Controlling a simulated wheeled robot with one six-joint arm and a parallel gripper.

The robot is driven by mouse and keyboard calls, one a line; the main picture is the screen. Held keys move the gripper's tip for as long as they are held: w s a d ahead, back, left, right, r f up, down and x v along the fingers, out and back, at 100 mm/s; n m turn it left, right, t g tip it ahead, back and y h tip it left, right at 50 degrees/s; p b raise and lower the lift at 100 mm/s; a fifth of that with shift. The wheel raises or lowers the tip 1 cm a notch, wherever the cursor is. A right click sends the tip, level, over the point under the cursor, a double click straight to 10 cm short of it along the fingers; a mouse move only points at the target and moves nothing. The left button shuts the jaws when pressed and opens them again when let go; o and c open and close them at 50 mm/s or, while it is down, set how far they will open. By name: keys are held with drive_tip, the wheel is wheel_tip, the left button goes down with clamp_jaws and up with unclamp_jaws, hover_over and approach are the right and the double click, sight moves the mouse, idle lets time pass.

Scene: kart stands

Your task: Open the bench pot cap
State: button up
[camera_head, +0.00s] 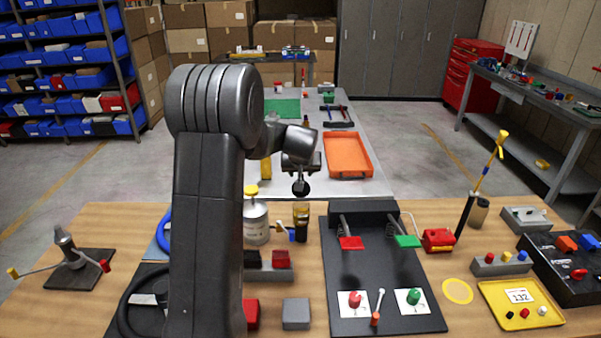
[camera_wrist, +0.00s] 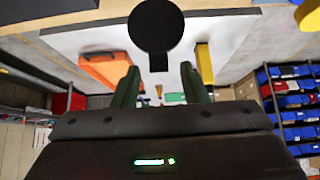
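The bench pot (camera_head: 256,226) is a pale grey-white canister upright on the wooden bench, with a yellow cap (camera_head: 251,190) on top. A yellow edge, seemingly this cap, shows at the upper right of the wrist view (camera_wrist: 309,15). My gripper (camera_head: 300,172) is above the bench, right of the pot and apart from it; my arm partly hides its fingers. In the wrist view its two greenish fingers (camera_wrist: 160,85) stand apart. A black disc with a short stem (camera_wrist: 155,25) shows near them; I cannot tell what it belongs to.
An amber-topped container (camera_head: 301,218) stands just right of the pot. A dark board (camera_head: 340,265) with red and green parts lies further right. A far table holds an orange tray (camera_head: 347,155). My arm hides some bench left of the pot.

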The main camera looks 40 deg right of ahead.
drive_tip(key=shift+s, duration=0.1)
drive_tip(key=b+v, duration=0.3)
drive_tip(key=v, duration=1)
drive_tip(key=shift+r, duration=0.3)
drive_tip(key=shift+a, duration=0.15)
drive_tip(key=p+x, duration=0.3)
drive_tip(key=x, duration=1.1)
drive_tip(key=shift+s, duration=0.15)
